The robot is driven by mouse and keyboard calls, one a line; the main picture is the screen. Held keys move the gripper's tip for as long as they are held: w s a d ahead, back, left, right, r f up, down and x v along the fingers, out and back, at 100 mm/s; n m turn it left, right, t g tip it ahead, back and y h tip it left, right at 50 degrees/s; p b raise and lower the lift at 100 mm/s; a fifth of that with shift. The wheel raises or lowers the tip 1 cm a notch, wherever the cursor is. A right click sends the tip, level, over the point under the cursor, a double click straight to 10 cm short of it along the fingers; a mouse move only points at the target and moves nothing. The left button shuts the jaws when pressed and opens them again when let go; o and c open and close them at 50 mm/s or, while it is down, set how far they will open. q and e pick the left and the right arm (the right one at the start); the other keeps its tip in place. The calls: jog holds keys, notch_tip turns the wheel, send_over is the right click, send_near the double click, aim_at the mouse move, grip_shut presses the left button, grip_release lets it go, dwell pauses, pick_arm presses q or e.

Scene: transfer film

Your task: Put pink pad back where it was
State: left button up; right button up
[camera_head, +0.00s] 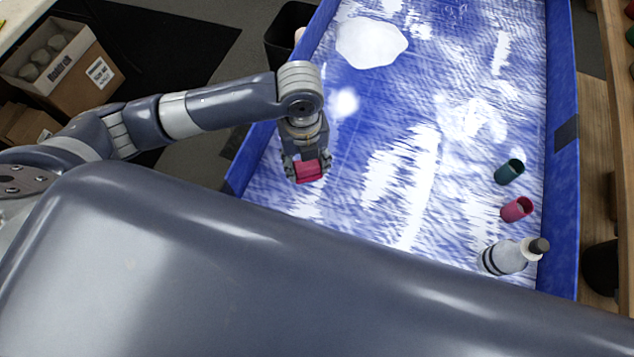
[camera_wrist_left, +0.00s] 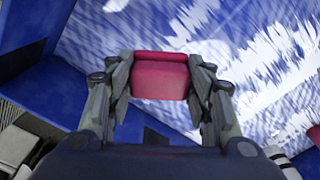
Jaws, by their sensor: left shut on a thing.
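The pink pad (camera_head: 309,172) is between the fingers of my left gripper (camera_head: 307,168), near the left side of the blue-and-white table (camera_head: 400,190). In the left wrist view the pad (camera_wrist_left: 160,78) fills the gap between the fingertips, and my left gripper (camera_wrist_left: 160,85) is shut on it. The gap between the pad and the surface cannot be judged well. My right gripper is not in view.
A teal cup (camera_head: 509,172), a pink cup (camera_head: 516,209) and a white bottle with a dark cap (camera_head: 508,256) are at the right side of the table. A white patch (camera_head: 370,43) is at the far end. Blue raised edges (camera_head: 562,190) border the table. The middle is clear.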

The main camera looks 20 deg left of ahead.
pick_arm(q)
jog(key=m, duration=0.4)
jog(key=w+d+m, duration=0.1)
jog(key=m, duration=0.1)
jog(key=shift+r, duration=0.1)
jog(key=m, duration=0.3)
jog(key=w+d+m, duration=0.1)
jog(key=m, duration=0.1)
jog(key=shift+m, duration=0.3)
notch_tip(320, 180, down, 9)
jog(key=shift+s+f+p, duration=0.1)
jog(key=shift+p, duration=0.7)
jog(key=shift+f, duration=0.4)
jog(key=shift+f, duration=0.1)
jog(key=o, duration=1.1)
